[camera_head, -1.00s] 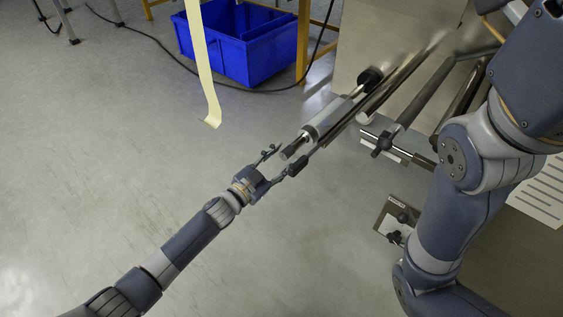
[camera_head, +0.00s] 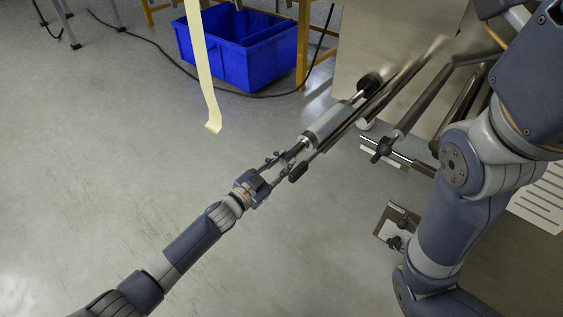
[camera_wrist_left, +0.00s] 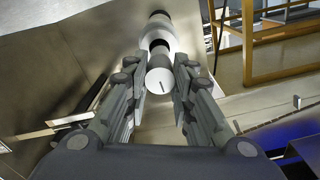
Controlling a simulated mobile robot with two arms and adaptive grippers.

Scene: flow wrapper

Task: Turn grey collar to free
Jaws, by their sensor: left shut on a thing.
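The grey collar (camera_wrist_left: 160,80) is a round pale-grey end piece with a short dark mark on its face, at the near end of the roller shaft. It also shows in the head view (camera_head: 292,151), partly covered by the fingers. Behind it are a dark band and a light-grey roller (camera_head: 327,125). My left gripper (camera_head: 291,159) is around the collar, one finger on each side. In the left wrist view its finger pads (camera_wrist_left: 161,92) press against the collar's sides. My right gripper is out of view; only my right arm shows at the right.
A black knob (camera_head: 298,172) on a rod sits close below my left fingers. Another black-knobbed rod (camera_head: 381,151) lies to the right, by the machine's metal panel (camera_head: 390,60). A pale film strip (camera_head: 203,70) hangs at the upper left. A blue crate (camera_head: 235,50) stands behind on open floor.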

